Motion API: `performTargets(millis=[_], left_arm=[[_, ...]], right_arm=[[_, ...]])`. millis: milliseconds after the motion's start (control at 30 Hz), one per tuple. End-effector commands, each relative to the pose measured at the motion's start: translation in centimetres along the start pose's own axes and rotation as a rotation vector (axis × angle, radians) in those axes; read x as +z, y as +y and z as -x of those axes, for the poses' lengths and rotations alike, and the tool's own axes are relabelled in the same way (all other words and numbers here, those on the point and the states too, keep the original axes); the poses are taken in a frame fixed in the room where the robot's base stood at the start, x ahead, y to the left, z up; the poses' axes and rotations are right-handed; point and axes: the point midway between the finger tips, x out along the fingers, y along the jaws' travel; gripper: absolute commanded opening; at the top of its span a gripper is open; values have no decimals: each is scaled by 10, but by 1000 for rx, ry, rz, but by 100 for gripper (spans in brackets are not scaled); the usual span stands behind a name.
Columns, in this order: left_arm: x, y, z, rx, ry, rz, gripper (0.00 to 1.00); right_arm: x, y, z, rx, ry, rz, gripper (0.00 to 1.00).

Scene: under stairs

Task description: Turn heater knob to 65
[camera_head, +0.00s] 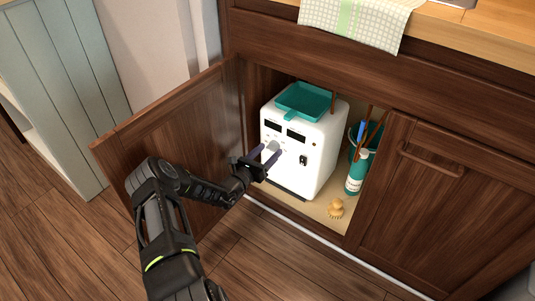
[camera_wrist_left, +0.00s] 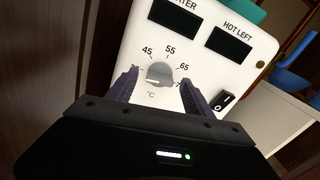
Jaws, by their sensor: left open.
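The white heater (camera_head: 306,151) stands inside the open cabinet, with dark displays on its front. Its grey knob (camera_head: 271,147) sits low on the front panel; in the left wrist view the knob (camera_wrist_left: 159,73) has a dial marked 45, 55, 65 and °C around it. Where the knob points is hard to tell. My left gripper (camera_head: 270,155) is open at the heater front; in the left wrist view its fingers (camera_wrist_left: 160,88) are on either side of the knob, with gaps visible. My right gripper is not in view.
A dark rocker switch (camera_wrist_left: 223,101) is right of the knob. The open cabinet door (camera_head: 170,135) stands left of my arm. A teal dustpan (camera_head: 305,100) lies on the heater.

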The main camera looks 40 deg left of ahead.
Motion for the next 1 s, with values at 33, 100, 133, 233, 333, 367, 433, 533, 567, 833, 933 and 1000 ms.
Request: performTargets(millis=[33,100,133,233,333,367,433,533,567,833,933,1000], left_arm=[[0,0,0,0,0,0,60],[0,0,0,0,0,0,58],[0,0,0,0,0,0,56],[0,0,0,0,0,0,48],[0,0,0,0,0,0,40],[0,0,0,0,0,0,37],[0,0,1,0,0,0,31],[0,0,1,0,0,0,23],[0,0,1,0,0,0,21],[0,0,1,0,1,0,0],[0,0,1,0,1,-1,0],[0,0,1,0,1,-4,0]], right_arm=[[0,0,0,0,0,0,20],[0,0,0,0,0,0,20],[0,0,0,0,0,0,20],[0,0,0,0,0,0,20],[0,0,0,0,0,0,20],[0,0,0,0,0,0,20],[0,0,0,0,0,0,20],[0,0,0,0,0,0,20],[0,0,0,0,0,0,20],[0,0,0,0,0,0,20],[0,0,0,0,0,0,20],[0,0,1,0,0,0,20]])
